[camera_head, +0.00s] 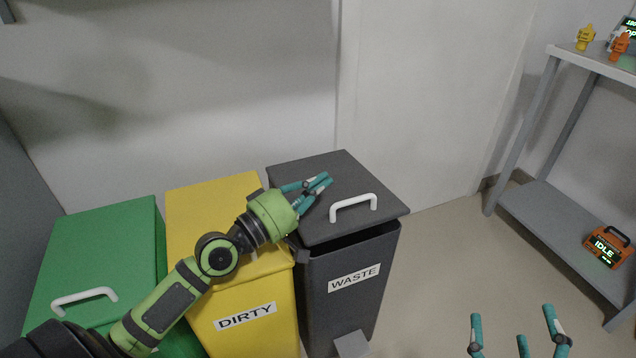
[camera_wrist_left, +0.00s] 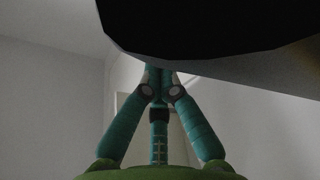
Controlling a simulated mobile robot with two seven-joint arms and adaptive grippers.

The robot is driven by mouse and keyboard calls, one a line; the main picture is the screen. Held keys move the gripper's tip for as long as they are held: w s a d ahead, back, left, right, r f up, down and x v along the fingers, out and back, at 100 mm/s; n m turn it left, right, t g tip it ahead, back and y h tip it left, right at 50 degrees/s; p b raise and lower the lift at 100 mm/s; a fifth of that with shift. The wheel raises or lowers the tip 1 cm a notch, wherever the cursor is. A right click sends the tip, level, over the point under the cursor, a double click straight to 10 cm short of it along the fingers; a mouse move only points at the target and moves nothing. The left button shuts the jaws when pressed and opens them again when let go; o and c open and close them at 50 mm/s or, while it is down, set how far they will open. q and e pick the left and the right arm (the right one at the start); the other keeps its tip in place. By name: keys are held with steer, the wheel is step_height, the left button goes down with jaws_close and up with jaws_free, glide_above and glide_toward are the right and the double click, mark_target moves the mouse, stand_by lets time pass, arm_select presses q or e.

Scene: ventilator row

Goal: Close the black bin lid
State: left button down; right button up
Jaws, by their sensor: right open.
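The black bin (camera_head: 317,318), labelled WASTE, stands at the right end of the bin row. Its dark lid (camera_head: 350,175) lies over the top, with a dark gap under its front edge, so it looks slightly raised there. A white handle (camera_head: 354,206) is on the lid. My left gripper (camera_head: 323,182) is over the lid, left of the handle, with its fingertips together; whether they touch the lid I cannot tell. The fingers also meet in the left wrist view (camera_wrist_left: 158,72), under a large dark shape. My right gripper (camera_head: 515,325) is open at the bottom right, away from the bin.
A yellow bin (camera_head: 212,190) labelled DIRTY stands beside the black one, partly behind my left arm. A green bin (camera_head: 110,240) is further left. A grey shelf (camera_head: 565,215) stands at the right, with an orange device (camera_head: 606,247) low on it. The floor between is clear.

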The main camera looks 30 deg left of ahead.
arm_select(q)
steer(key=v, duration=0.7)
steer(key=shift+s, duration=0.2)
steer(key=shift+a, duration=0.1)
steer(key=shift+f, duration=0.1)
stand_by(0.3)
